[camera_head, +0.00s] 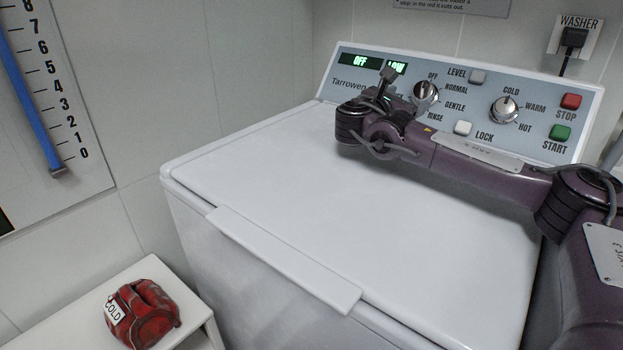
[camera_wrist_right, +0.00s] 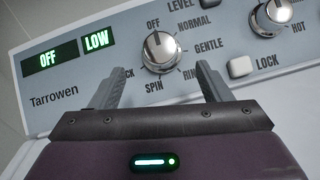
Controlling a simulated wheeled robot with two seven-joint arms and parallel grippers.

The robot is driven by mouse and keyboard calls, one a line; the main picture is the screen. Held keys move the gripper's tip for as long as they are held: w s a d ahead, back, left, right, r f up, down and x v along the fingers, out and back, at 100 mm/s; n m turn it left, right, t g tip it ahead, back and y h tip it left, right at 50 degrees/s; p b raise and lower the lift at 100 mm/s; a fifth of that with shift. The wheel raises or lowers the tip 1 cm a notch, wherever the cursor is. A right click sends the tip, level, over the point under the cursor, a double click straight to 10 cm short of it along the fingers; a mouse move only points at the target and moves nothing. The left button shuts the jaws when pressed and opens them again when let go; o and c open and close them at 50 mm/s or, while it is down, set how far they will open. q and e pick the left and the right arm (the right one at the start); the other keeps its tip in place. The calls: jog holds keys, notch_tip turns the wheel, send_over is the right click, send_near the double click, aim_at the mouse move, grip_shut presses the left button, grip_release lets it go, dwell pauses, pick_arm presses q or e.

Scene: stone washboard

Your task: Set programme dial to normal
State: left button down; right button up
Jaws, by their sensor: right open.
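The washer's programme dial (camera_head: 426,92) is a round silver-and-black knob on the sloped control panel. It also shows in the right wrist view (camera_wrist_right: 158,52), with OFF above it and NORMAL, GENTLE and RINSE down its right side. My right gripper (camera_head: 398,92) is just left of the dial in the head view. In the right wrist view its two fingers (camera_wrist_right: 162,72) are spread, with the dial between and beyond their tips; I cannot tell whether they touch it. My left gripper is not in view.
Displays read OFF (camera_wrist_right: 48,57) and LOW (camera_wrist_right: 97,41). A temperature dial (camera_head: 504,110), LEVEL button (camera_head: 477,77), LOCK button (camera_head: 462,128), red STOP (camera_head: 570,101) and green START (camera_head: 560,132) lie to the right. The white lid (camera_head: 330,220) is closed and clear.

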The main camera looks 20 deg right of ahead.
aim_at(420, 94)
jog(key=shift+f+x, duration=0.15)
jog(key=shift+x, duration=1.8)
jog(key=shift+f+x, duration=0.15)
jog(key=shift+x, duration=1.8)
jog(key=c, duration=1)
